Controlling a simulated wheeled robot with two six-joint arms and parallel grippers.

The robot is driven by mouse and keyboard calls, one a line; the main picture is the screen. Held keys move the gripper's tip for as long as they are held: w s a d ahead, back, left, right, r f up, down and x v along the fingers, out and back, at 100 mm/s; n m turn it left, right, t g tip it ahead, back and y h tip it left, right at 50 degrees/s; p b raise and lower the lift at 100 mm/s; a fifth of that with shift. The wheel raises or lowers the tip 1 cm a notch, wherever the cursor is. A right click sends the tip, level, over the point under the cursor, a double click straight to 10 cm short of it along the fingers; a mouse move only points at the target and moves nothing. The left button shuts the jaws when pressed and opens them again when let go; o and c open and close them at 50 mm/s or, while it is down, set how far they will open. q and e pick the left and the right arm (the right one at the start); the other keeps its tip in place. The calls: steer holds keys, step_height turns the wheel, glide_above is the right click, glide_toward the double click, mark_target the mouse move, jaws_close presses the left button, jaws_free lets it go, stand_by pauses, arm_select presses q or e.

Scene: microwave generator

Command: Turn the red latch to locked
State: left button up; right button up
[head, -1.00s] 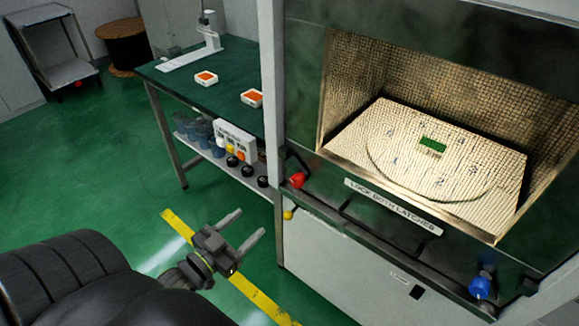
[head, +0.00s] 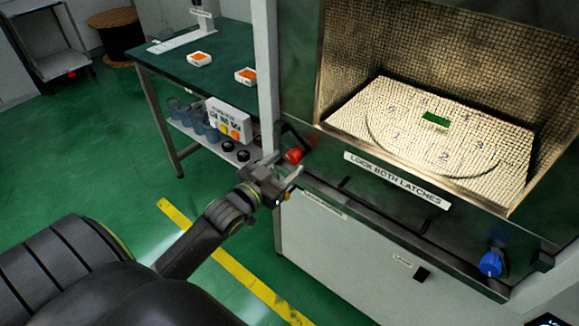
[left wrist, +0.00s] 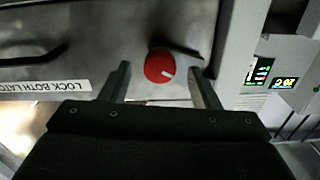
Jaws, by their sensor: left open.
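The red latch (head: 293,156) is a round knob at the left end of the microwave cabinet's front sill. The left gripper also shows in the left wrist view (left wrist: 160,78). The blue latch (head: 490,264) is at the right end of the sill. My right gripper is not in view.
A label reading "LOCK BOTH LATCHES" (head: 397,180) is on the sill. The open chamber holds a green block (head: 436,119) on a round-marked floor. A green-topped bench (head: 225,62) with small orange-topped boxes stands left. A cabinet post is close beside the red knob.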

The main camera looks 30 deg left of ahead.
arm_select(q)
steer(key=shift+w+d+b, duration=0.1)
steer(key=shift+w+b, duration=0.25)
steer(key=shift+w, duration=0.85)
steer(key=shift+c, duration=0.2)
